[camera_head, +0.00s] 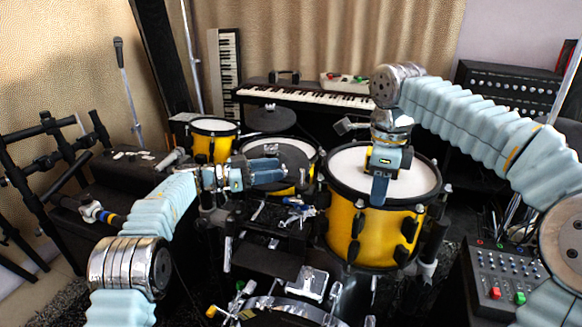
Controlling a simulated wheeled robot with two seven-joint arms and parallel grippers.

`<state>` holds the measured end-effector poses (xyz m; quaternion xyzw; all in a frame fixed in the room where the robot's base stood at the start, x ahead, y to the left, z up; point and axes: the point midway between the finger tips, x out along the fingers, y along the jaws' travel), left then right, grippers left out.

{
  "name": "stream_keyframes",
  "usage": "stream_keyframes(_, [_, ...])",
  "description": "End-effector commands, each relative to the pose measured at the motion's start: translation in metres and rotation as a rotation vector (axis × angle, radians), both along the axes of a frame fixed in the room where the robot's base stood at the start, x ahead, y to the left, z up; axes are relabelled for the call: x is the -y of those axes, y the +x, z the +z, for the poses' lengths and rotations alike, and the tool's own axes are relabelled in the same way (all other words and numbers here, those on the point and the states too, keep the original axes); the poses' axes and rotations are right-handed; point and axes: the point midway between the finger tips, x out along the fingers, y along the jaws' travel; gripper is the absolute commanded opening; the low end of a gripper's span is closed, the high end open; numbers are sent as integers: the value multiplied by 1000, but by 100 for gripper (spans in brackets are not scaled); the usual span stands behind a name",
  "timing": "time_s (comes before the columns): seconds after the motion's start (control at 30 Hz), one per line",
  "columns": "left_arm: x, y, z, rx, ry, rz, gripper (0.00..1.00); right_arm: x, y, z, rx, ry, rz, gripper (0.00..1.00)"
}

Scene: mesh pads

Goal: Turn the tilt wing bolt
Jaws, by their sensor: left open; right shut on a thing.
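I cannot pick out the tilt wing bolt with certainty. My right gripper (380,190) points down over the white mesh head of the large yellow drum (345,237). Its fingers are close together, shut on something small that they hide.
A small yellow drum (213,128) stands at the back left. A keyboard (310,94) lies behind the drums. A mixer (502,278) is at the lower right. Black stand tubes (48,150) fill the left. Clamps and metal hardware (312,282) crowd the front centre.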

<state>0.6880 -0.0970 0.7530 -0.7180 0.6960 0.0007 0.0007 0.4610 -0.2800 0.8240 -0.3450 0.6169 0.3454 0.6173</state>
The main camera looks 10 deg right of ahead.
Motion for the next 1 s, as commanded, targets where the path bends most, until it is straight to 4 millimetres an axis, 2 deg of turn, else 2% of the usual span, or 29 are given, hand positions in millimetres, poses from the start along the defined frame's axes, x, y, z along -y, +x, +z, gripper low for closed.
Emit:
stream_keyframes(0.1, [26,0,0,1,-1,-2,51,0,0,0,-1,-1,-2,0])
stream_keyframes(0.3, [52,2,0,1,-1,-1,51,0,0,0,-1,-1,-2,0])
stream_keyframes(0.67, [58,2,0,-1,-2,2,51,0,0,0,0,0,-2,0])
stream_keyframes(0.9, [58,2,0,0,-2,1,16,0,0,0,0,0,-2,0])
stream_keyframes(1.0, [58,2,0,0,-2,3,15,1,0,0,-1,-1,-2,0])
